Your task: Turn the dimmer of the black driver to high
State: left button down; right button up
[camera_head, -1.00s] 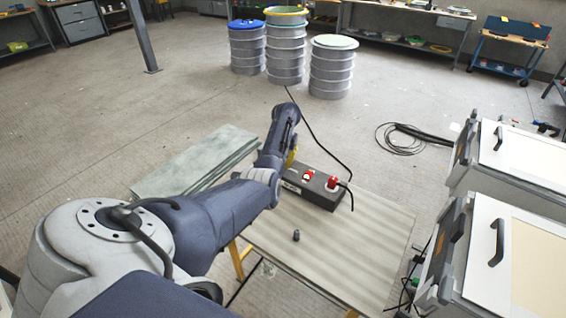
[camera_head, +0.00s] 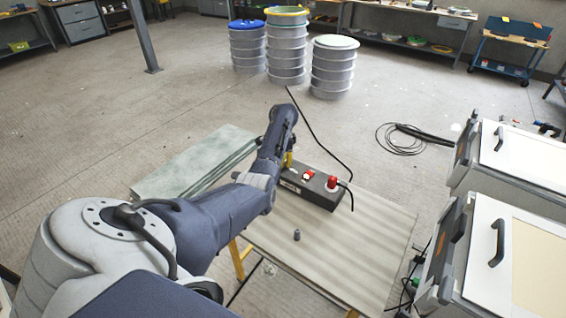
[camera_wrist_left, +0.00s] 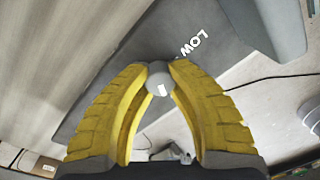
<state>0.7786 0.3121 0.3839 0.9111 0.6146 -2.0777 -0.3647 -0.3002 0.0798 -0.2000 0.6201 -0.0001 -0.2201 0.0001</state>
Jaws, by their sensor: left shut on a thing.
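The black driver (camera_head: 322,192) is a dark box with a red rocker switch and a red plug on its top, lying on the table's far edge. In the left wrist view its dark face (camera_wrist_left: 130,50) fills the upper part, with the white word LOW beside the knob. My left gripper (camera_wrist_left: 159,72) has its yellow fingers closed around the grey dimmer knob (camera_wrist_left: 159,84), which bears a white mark. In the head view the left gripper (camera_head: 288,160) is at the box's left end, mostly hidden behind my arm. The right gripper is not in view.
The striped table (camera_head: 340,255) has a small dark peg (camera_head: 297,234) standing on it. A black cable runs from the box across the floor. Greenish boards (camera_head: 195,165) lie to the left. White-lidded cases (camera_head: 510,250) stand close on the right. Drums (camera_head: 333,68) stand behind.

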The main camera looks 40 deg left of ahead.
pick_arm(q)
jog(key=m, duration=0.6)
jog(key=shift+a, duration=0.2)
jog(key=m, duration=0.4)
jog(key=shift+h, duration=0.3)
jog(key=shift+w+m, duration=0.1)
jog(key=shift+m, duration=1)
jog(key=shift+d, duration=0.1)
jog(key=c, duration=1)
grip_release()
jog(key=shift+c, duration=0.2)
jog(key=shift+r, duration=0.1)
notch_tip(320, 180, up, 12)
jog(key=shift+s, duration=0.3)
